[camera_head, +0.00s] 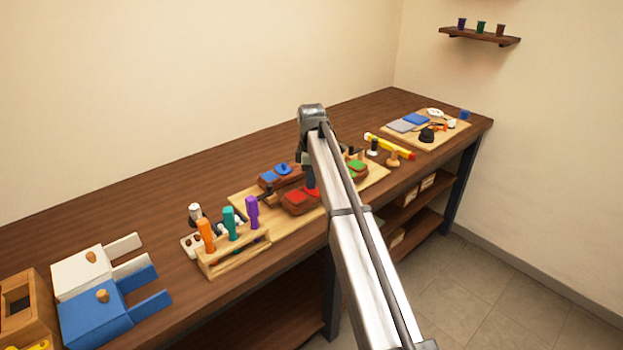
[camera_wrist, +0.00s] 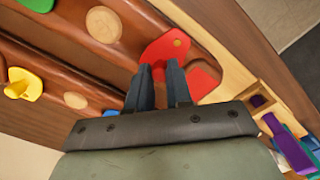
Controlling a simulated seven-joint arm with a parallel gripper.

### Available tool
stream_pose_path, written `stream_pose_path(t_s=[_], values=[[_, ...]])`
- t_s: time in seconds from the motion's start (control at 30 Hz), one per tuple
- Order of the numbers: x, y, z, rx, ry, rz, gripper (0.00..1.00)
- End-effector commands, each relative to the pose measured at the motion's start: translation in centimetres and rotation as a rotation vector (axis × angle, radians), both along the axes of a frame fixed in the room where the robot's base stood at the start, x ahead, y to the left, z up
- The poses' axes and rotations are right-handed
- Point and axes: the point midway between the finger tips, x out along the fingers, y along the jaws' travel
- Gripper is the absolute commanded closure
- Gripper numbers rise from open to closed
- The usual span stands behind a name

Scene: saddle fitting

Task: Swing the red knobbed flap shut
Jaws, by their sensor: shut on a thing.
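The red flap (camera_wrist: 165,47) shows in the wrist view as a bright red plate with a small round red spot, over the brown leather-like saddle piece (camera_wrist: 100,52). A second red patch (camera_wrist: 203,82) lies beside it on the right. My gripper (camera_wrist: 161,66) has its two dark fingers at the flap's near edge, with red showing between the tips. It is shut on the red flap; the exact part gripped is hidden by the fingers. In the head view, red parts (camera_head: 296,197) show on the brown piece, and my arm covers much of the area.
Blue (camera_head: 268,176) and green (camera_head: 358,165) parts sit on neighbouring brown pieces on a light board (camera_head: 245,203). A wooden rack (camera_head: 232,258) with orange, teal and purple handles stands close on the left. A yellow knobbed part (camera_wrist: 23,83) shows in the wrist view.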

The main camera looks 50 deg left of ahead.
Motion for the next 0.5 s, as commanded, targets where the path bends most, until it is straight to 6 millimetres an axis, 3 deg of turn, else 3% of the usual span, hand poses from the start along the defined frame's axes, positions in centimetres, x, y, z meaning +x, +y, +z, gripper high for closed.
stream_pose_path(t_s=[0.17,0.2,0.5], values=[[-0.11,0.05,0.03,0.001,0.002,0.001,1.00],[-0.11,0.05,0.03,0.001,0.002,0.001,0.79],[-0.07,0.01,0.01,0.000,0.001,0.000,0.55]])
